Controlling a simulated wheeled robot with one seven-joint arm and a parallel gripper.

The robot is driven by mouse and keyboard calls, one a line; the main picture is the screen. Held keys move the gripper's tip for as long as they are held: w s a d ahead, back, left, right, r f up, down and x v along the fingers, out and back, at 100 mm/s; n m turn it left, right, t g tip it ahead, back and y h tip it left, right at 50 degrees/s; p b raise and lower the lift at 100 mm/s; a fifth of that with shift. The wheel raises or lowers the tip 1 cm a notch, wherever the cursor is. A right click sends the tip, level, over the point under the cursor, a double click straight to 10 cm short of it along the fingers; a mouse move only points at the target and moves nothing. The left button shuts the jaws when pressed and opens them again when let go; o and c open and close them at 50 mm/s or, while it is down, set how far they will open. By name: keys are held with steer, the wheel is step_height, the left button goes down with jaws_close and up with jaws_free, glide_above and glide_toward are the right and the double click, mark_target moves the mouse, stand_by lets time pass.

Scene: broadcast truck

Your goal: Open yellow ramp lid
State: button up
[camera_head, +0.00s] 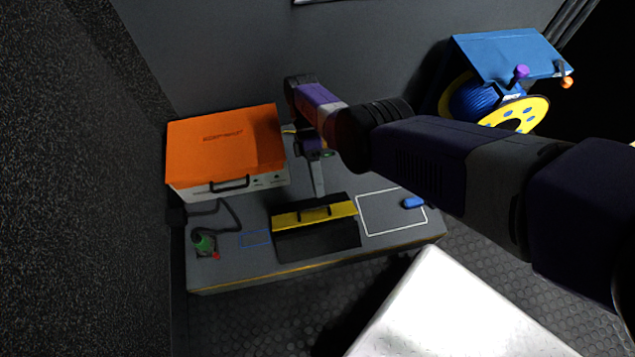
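The yellow ramp lid (339,211) is a yellow strip with a dark handle (315,212) on top. It lies across the black ramp (318,241), which sits on the grey bench. The lid looks down flat, though its exact angle is hard to tell from this height. My gripper (319,194) points down just behind the lid, close to its back edge. Its fingers show as one narrow grey shape, so I cannot tell whether they are apart or whether they touch the ramp. My wrist hides part of the bench behind the lid.
An orange case (226,143) with a black handle stands at the back left. A green and red connector (205,243) on a black cable lies at the front left. A blue item (413,202) lies in a white outline on the right. A cable reel (478,101) stands beyond.

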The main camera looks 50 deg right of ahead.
step_height(320, 180, up, 12)
steer(key=p, duration=1.1)
